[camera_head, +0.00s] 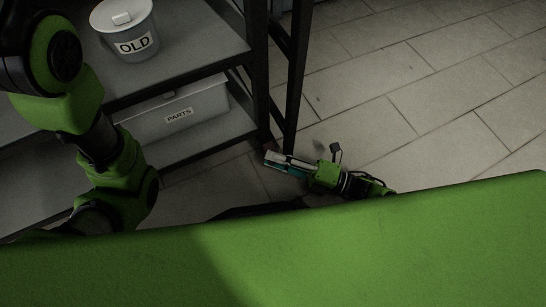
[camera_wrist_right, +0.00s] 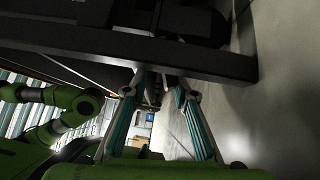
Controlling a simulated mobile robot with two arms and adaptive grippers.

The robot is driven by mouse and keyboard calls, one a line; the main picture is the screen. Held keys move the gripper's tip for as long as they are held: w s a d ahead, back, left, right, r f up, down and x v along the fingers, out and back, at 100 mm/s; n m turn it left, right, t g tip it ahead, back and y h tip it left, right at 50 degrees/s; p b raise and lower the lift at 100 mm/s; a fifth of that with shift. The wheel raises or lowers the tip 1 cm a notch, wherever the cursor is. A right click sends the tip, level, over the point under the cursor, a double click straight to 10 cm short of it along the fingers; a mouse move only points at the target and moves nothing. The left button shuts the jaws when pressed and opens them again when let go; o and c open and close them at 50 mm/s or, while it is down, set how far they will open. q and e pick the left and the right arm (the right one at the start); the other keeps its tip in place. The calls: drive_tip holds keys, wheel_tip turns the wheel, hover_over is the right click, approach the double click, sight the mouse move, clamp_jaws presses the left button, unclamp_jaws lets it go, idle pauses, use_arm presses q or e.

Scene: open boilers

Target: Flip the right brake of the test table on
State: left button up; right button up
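I cannot make out the test table or its right brake for certain in either view. My right gripper (camera_head: 276,160) is low beside the dark upright leg of a metal rack in the head view. In the right wrist view my right gripper (camera_wrist_right: 161,90) has its two teal-padded fingers apart, with nothing seen held between them. A dark beam (camera_wrist_right: 130,52) crosses just ahead of the fingertips; I cannot tell whether they touch it. My left arm comes in at the left of the head view, but its gripper is not in view.
Tiled floor (camera_head: 430,90) is clear at the right.

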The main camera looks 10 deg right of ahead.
drive_tip(key=v, duration=1.1)
drive_tip(key=shift+d, duration=0.1)
